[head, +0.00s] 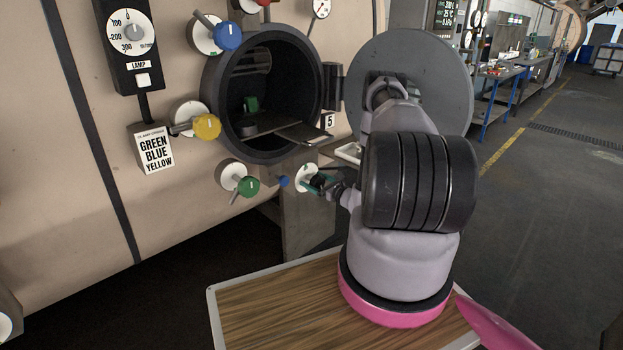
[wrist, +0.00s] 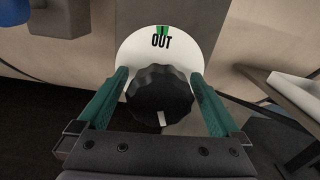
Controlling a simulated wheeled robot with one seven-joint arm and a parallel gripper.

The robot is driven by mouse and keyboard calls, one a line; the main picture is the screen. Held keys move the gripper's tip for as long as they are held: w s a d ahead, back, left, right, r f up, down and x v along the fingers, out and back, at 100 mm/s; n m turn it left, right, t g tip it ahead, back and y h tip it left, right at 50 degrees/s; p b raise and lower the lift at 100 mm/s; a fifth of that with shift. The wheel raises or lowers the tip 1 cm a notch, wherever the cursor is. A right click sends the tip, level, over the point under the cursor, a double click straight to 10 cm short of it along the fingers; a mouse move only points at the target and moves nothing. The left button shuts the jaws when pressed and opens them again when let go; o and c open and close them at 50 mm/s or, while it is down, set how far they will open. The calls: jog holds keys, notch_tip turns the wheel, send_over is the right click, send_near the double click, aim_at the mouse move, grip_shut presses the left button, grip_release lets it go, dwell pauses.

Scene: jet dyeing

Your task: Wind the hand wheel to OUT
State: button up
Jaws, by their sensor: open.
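The hand wheel (wrist: 160,92) is a black, scalloped knob on a round white plate (wrist: 135,50). The plate carries the word OUT (wrist: 161,41) with a green mark above it, at the top in the wrist view. A white line on the wheel (wrist: 162,118) points down, away from OUT. My gripper (wrist: 159,75) is open, with one green finger on each side of the wheel; small gaps seem to show between fingers and wheel. In the head view my gripper (head: 318,183) is at the white plate (head: 302,171); the wheel itself is mostly hidden there.
Above is an open round port (head: 212,85) with its door (head: 455,75) swung right. Blue (head: 228,36), yellow (head: 207,127) and green (head: 248,187) handles sit around it. A sign (head: 154,150) reads GREEN BLUE YELLOW. A wooden-topped surface (head: 270,315) is below my arm.

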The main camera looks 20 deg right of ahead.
jog(key=shift+w, duration=0.15)
jog(key=c, duration=1.2)
